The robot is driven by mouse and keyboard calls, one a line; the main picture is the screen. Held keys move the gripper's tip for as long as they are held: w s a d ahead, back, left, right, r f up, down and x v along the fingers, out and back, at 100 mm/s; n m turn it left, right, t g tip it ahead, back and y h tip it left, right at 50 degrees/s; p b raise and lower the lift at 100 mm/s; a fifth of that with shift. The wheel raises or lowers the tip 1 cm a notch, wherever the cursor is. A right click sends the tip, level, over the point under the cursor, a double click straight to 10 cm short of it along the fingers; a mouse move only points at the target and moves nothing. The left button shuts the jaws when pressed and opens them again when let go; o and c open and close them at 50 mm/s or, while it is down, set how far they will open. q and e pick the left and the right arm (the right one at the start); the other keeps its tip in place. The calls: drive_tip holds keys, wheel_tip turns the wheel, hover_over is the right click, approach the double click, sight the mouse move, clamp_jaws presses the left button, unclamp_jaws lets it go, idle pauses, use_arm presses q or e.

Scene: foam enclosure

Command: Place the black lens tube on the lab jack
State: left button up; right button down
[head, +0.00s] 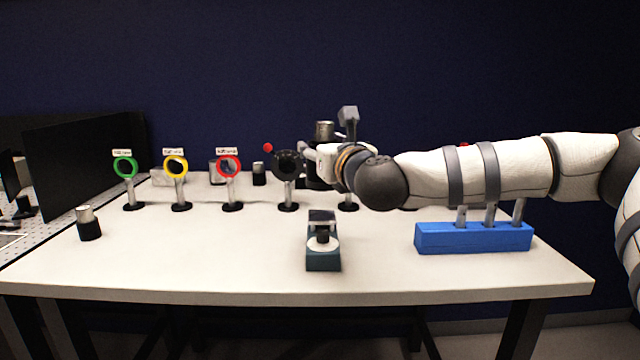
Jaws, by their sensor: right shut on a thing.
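My right gripper (318,156) reaches in from the right and is raised over the rear middle of the table. It is shut on a dark cylinder with a silvery top, which I take as the black lens tube (314,177). The wrist and the gripper hide part of it, so its exact grip and tilt are unclear. The lab jack (323,261) is a small teal block with a dark, pale-marked top. It stands near the front middle of the table, in front of the gripper and apart from it. My left gripper is not in view.
Green (126,168), yellow (176,167), red (229,167) and black (288,166) ring mounts stand in a row across the table (200,260). A blue post holder (474,238) is right. A silver-topped black cylinder (88,223) is left. The front left table is clear.

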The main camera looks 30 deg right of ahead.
drive_tip(key=w+f, duration=0.1)
drive_tip(key=f, duration=0.1)
drive_tip(key=w+d+f, duration=0.1)
drive_tip(key=f, duration=0.2)
drive_tip(key=w+d+f+b, duration=0.1)
drive_tip(key=f, duration=0.1)
drive_tip(key=shift+w+f, duration=0.1)
drive_tip(key=shift+f, duration=0.2)
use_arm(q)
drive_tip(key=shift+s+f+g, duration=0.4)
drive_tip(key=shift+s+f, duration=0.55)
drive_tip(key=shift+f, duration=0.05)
use_arm(e)
drive_tip(key=shift+a+r, duration=0.1)
drive_tip(key=shift+f, duration=0.3)
drive_tip(key=c, duration=0.7)
unclamp_jaws()
drive_tip(key=shift+c, duration=0.2)
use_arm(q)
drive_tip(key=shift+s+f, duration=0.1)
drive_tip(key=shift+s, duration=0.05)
use_arm(e)
drive_tip(key=shift+r, duration=0.2)
